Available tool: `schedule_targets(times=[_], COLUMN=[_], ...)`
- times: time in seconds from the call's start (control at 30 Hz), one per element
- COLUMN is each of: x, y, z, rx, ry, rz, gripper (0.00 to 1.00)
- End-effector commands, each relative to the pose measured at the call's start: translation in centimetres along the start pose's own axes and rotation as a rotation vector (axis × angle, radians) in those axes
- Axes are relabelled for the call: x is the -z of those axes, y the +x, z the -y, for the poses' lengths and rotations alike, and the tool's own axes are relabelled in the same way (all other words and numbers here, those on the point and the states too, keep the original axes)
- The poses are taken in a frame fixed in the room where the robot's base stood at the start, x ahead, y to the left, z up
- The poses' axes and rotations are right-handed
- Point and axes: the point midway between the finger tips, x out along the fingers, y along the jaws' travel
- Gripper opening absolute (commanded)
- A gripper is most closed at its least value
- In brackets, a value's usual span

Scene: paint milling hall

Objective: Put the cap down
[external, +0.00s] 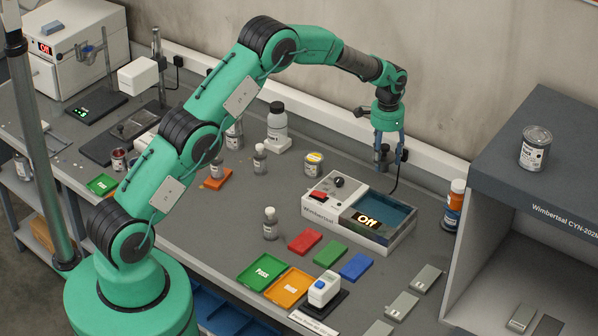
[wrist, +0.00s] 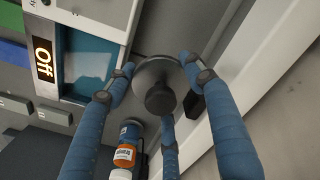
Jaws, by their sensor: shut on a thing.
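The cap (external: 382,158) is a dark grey round piece. In the wrist view the cap (wrist: 160,98) shows as a disc with a round knob facing the camera. My gripper (external: 390,157) has its blue fingers shut around the cap's rim. The fingertips (wrist: 158,72) touch the disc on its sides in the wrist view. The gripper points down behind the white bath unit, near the wall-side rail. The cap's underside is hidden, and I cannot tell how far it is above the bench.
The white bath unit (external: 318,208) has a blue basin and an "Off" display. An orange-and-blue bottle (external: 453,207) stands to its right, near the grey cabinet (external: 500,185). Coloured trays and panels lie in front.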

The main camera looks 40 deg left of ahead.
Motion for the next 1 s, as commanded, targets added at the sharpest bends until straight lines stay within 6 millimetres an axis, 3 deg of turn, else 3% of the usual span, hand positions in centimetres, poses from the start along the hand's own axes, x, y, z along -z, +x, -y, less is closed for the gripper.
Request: schedule_targets(times=[0.57,1.0], x=[0.5,0.5], y=[0.4,5.7], z=[-0.2,-0.2], rx=[0.0,0.0], ry=[0.006,0.006], rz=[0.001,0.001], gripper=[0.16,0.16])
